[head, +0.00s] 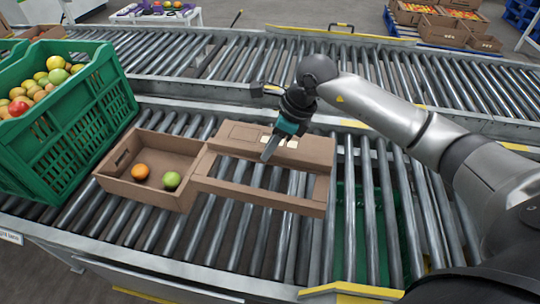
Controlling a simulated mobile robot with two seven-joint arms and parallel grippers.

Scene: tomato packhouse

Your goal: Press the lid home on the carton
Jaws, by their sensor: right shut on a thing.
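The open cardboard carton (133,188) sits on the near roller conveyor, with an orange fruit (140,171) and a green fruit (172,180) inside. The brown lid (262,195), a cardboard frame with a large window, is just right of the carton. Its left end meets or overlaps the carton's right side; I cannot tell if they touch. Rollers show through the window. My right gripper (269,148) is shut on the lid at its far side, and its fingers partly hide that edge. The carton's top is uncovered. My left gripper is not in view.
A green crate (62,140) of tomatoes stands left of the carton. Another green crate (345,237) shows beneath the rollers at the right. A second roller conveyor (215,58) runs behind. Rollers in front of the carton are clear.

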